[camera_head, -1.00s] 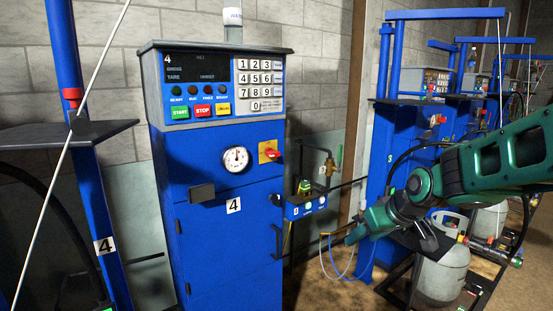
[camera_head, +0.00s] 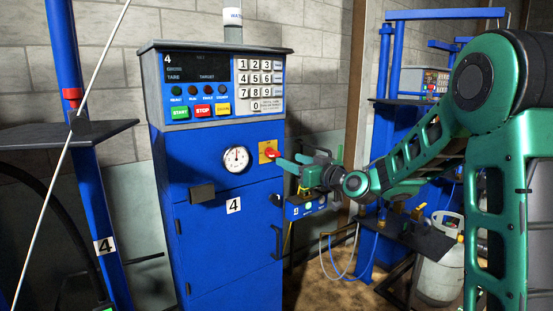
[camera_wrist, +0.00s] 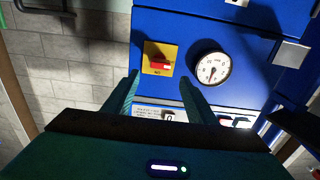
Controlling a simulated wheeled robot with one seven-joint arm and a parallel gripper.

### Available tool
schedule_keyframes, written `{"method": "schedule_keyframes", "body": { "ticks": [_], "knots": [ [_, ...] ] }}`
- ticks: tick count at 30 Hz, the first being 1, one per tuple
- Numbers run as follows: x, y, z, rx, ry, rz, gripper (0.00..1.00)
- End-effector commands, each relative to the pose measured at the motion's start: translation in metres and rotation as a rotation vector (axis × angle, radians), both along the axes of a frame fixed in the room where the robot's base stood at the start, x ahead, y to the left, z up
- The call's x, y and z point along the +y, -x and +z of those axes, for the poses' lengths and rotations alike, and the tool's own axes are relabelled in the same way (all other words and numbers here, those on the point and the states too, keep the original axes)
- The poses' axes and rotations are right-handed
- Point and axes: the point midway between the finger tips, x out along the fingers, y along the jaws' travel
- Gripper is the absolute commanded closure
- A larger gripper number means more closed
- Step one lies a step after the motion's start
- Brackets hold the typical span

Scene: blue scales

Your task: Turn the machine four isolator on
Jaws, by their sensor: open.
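The blue machine four (camera_head: 232,205) carries a "4" label and stands left of the middle in the head view. Its isolator, a red knob on a yellow plate (camera_head: 265,146), is on the right of the front panel. The wrist view shows the red isolator knob (camera_wrist: 160,65) on its yellow plate, beyond my fingertips. My gripper (camera_head: 294,161) is just right of and slightly below the isolator in the head view, pointing at the panel. In the wrist view my gripper (camera_wrist: 163,95) has its two green fingers apart with nothing between them. The knob appears apart from both fingers.
A round gauge (camera_head: 236,159) sits left of the isolator. A black handle (camera_head: 277,242) and a small box labelled 4 (camera_head: 305,207) are below my gripper. Hoses and a gas cylinder (camera_head: 440,262) stand to the right. A blue post (camera_head: 85,190) stands at left.

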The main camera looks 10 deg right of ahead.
Motion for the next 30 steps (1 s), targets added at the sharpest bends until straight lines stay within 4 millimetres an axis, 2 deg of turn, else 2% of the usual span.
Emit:
{"method": "schedule_keyframes", "body": {
  "ticks": [6, 13, 19, 27, 28, 30],
  "knots": [
    [0.017, -0.037, 0.000, 0.000, 0.000, 0.003, 0.48],
    [0.030, -0.066, -0.001, 0.002, 0.001, 0.001, 0.48],
    [0.035, -0.078, 0.000, 0.001, 0.002, 0.000, 0.48],
    [0.035, -0.079, -0.001, 0.002, 0.001, -0.001, 0.48],
    [0.035, -0.079, -0.001, 0.002, 0.001, -0.001, 0.51],
    [0.035, -0.079, 0.000, 0.002, 0.001, -0.001, 0.68]
  ]
}}
